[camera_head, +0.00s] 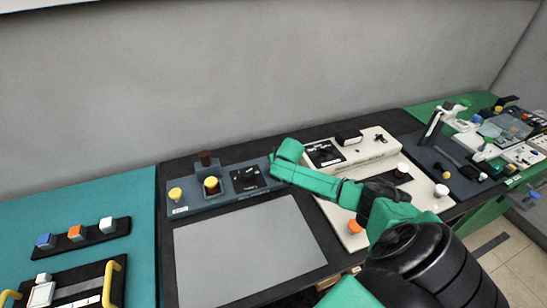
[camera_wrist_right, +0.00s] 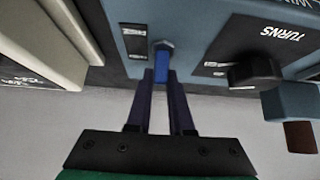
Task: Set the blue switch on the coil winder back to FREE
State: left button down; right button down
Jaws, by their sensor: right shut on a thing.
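The coil winder is a long blue-grey panel (camera_head: 210,198) behind a flat grey plate in the head view. It also shows upside down in the right wrist view (camera_wrist_right: 195,20). My right gripper (camera_wrist_right: 161,82) is shut on the small blue switch (camera_wrist_right: 162,66), whose lever shows between the narrow dark fingertips. In the head view my right arm reaches in from the right to the winder's right end (camera_head: 272,172), where the gripper and arm hide the switch. My left gripper is not in view.
A black knob (camera_wrist_right: 255,70) marked TURNS sits beside the switch. A cream device (camera_head: 352,150) stands close to the right of the winder. The grey plate (camera_head: 245,250) in front is bare.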

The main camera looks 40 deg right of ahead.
jog(key=shift+s+a+f+t, duration=0.15)
jog(key=shift+s+t, duration=0.15)
jog(key=shift+t, duration=0.1)
jog(key=shift+s+f+t+b, duration=0.15)
jog(key=shift+t+b, duration=0.15)
jog(key=shift+b, duration=0.25)
jog(key=t+b, duration=0.1)
jog(key=b, duration=0.2)
jog(key=s+t+h+b, duration=0.1)
jog(key=t+b, duration=0.1)
jog(key=b, duration=0.1)
jog(key=t+h+b, duration=0.1)
jog(key=b, duration=0.2)
jog(key=shift+s+a+t, duration=0.2)
jog(key=shift+a+t, duration=0.1)
jog(key=shift+s+r+b, duration=0.1)
jog(key=shift+r+b, duration=0.1)
jog(key=shift+b, duration=0.35)
jog(key=c, duration=0.8)
grip_release()
jog(key=shift+r, duration=0.1)
